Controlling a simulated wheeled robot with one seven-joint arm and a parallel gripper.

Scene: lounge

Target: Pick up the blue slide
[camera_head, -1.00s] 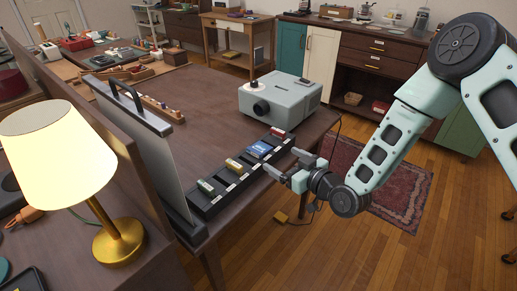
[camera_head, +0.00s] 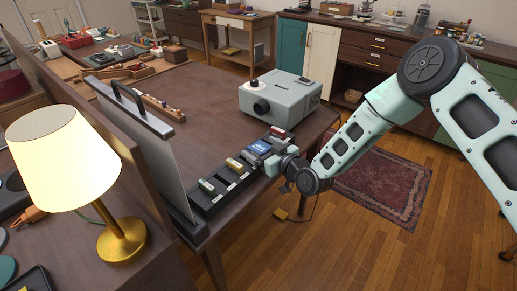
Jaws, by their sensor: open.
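The blue slide (camera_head: 258,147) sits in a black slotted tray (camera_head: 209,201) along the right edge of the brown table. My gripper (camera_head: 273,163) is at the tray's right edge, just below and right of the blue slide. It is open, though its fingers are small and partly hidden by its own body. I cannot tell whether a finger touches the slide.
A grey projector (camera_head: 281,97) stands behind the tray. An upright screen panel (camera_head: 143,146) stands at its left, with a lit lamp (camera_head: 58,157) in front. Open floor with a red rug (camera_head: 384,187) lies to the right of the table.

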